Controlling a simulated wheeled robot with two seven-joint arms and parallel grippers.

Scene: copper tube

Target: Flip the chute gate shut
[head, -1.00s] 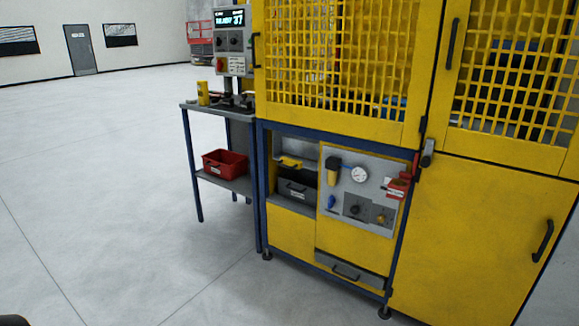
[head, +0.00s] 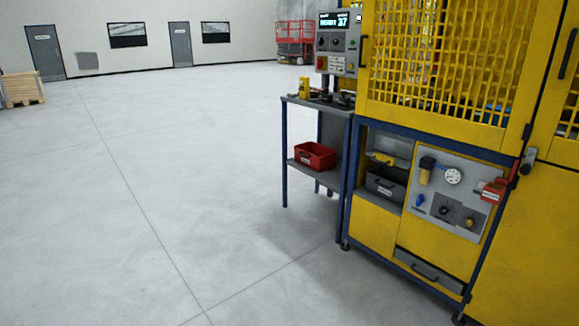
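A yellow machine with mesh guard doors (head: 410,60) stands at the right in the head view. In its lower left is an open recess with a yellow-handled part (head: 381,158), which may be the chute gate; I cannot tell its position. A dark grey bin (head: 385,186) with a label sits below that part. Neither of my grippers is in view.
A side table (head: 318,105) with a red bin (head: 315,156) on its lower shelf stands left of the machine. A control panel (head: 337,43) with a lit display rises behind it. A pneumatic panel (head: 450,200) with a gauge is beside the recess. The floor (head: 150,200) at left is clear.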

